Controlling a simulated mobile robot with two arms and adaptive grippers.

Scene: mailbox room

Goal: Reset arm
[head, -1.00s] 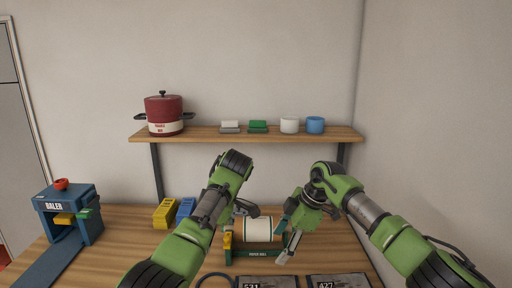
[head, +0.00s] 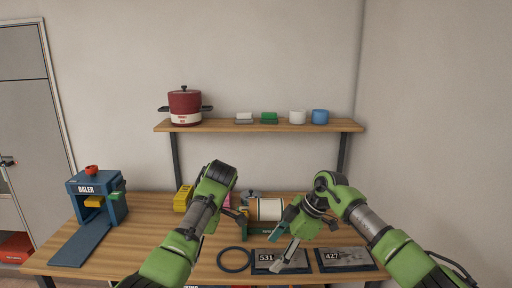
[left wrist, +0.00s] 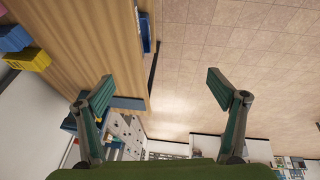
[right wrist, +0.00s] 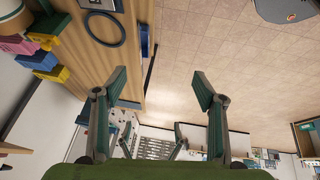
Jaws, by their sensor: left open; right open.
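My right gripper (head: 281,246) shows in the head view above the table, in front of the paper roll, with its fingers spread and pointing down-left. In the right wrist view (right wrist: 161,84) its two fingers stand apart with nothing between them. My left gripper is mostly hidden behind its own arm in the head view; a part shows left of the roll. In the left wrist view (left wrist: 161,90) its fingers are wide apart and empty. Both arms are bent over the table.
The wooden table (head: 150,233) holds a blue baler (head: 97,200), a yellow block (head: 183,197), a paper roll (head: 269,209), a dark ring (head: 234,259) and plates marked 531 (head: 266,257) and 427 (head: 345,258). A shelf (head: 230,127) above carries a red pot (head: 185,103) and small items.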

